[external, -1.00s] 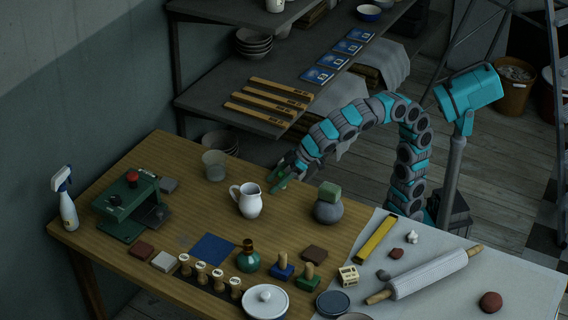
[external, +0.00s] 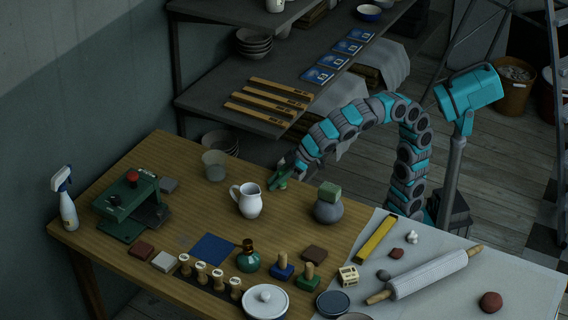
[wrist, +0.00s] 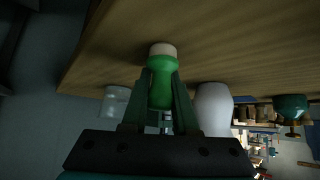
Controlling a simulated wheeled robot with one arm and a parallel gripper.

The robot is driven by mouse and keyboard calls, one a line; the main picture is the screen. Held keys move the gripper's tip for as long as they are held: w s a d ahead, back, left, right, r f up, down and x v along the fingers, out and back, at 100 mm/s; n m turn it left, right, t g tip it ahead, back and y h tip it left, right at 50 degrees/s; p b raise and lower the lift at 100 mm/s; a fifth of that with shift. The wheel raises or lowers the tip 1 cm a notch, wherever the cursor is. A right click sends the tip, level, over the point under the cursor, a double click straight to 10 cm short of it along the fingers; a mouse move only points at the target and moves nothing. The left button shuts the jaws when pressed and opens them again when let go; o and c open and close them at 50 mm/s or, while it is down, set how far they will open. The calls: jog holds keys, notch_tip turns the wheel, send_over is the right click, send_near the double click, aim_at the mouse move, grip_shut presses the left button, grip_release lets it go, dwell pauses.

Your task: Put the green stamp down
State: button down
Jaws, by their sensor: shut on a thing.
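My gripper (external: 281,176) is shut on the green stamp (wrist: 161,78). In the wrist view the stamp is a green waisted piece with a pale end, held between the two fingers, and that pale end points toward the wooden table (wrist: 220,45). In the external view the stamp (external: 278,183) is a small green shape at the table's back edge, right of the white pitcher (external: 249,201). I cannot tell whether its pale end touches the table.
A clear glass (external: 214,165) stands left of the pitcher. A grey round pot with a green block (external: 329,204) stands at right. Several wooden-handled stamps (external: 201,272) stand at the front. The wood left of the pitcher is mostly bare.

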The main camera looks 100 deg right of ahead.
jog(key=shift+r, duration=1.5)
jog(key=shift+s+d+r, duration=0.1)
jog(key=shift+s+r, duration=0.25)
jog(key=shift+s, duration=0.1)
jog(key=s+d+r, duration=0.1)
jog(key=s+d, duration=0.1)
jog(key=s, duration=1.2)
notch_tip(320, 180, up, 5)
jog(key=n+y+p, duration=0.4)
jog(key=n+p, duration=0.1)
jog(key=p, duration=0.6)
send_over(265, 245)
jog(key=shift+g, duration=0.4)
notch_tip(265, 245, down, 10)
jog(key=shift+r, duration=0.25)
jog(key=shift+f, duration=0.15)
